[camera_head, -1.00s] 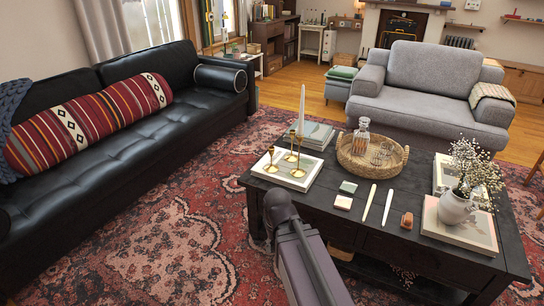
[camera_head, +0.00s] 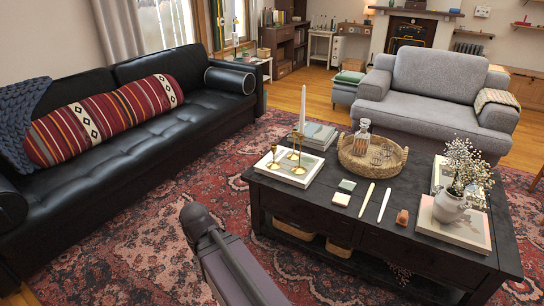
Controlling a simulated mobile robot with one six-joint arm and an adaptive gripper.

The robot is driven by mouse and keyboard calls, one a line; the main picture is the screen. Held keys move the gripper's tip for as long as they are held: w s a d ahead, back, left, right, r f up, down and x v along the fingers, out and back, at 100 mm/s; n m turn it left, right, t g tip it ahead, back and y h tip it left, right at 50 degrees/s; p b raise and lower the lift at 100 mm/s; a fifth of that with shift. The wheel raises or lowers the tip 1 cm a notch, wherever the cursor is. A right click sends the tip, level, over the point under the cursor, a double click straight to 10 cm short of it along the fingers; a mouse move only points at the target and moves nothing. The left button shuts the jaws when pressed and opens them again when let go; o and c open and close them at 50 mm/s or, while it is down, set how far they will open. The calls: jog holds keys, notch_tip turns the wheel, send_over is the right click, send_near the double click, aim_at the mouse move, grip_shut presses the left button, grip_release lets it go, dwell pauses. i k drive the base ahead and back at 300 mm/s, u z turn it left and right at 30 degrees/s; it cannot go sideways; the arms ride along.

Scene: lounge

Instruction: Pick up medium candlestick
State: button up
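Several brass candlesticks stand upright close together on a pale book or tray (camera_head: 287,179) at the near left of the dark coffee table (camera_head: 262,189). A left candlestick (camera_head: 274,160), a taller back one (camera_head: 296,143) and a front one (camera_head: 299,168) can be made out. They overlap and are small, so I cannot tell surely which is the medium one. A tall white candle (camera_head: 302,108) rises behind or from the back one. My gripper is out of view; only a dark part of my arm shows at the bottom, apart from the table.
A round wicker tray (camera_head: 372,166) with a decanter (camera_head: 363,139) stands beside the candlesticks. Stacked books (camera_head: 317,135) lie behind them. A flower vase (camera_head: 450,205) stands at the table's right. A black sofa (camera_head: 130,160) is at left, with open rug (camera_head: 160,235) between.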

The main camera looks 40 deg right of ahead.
aim_at(292, 156)
jog(key=z, duration=0.75)
jog(key=k, duration=0.1)
jog(key=u, duration=2)
jog(key=k, duration=0.8)
jog(key=z, duration=0.55)
jog(key=k, duration=0.6)
jog(key=z, duration=0.75)
jog(key=i, duration=1.35)
jog(key=z, duration=0.1)
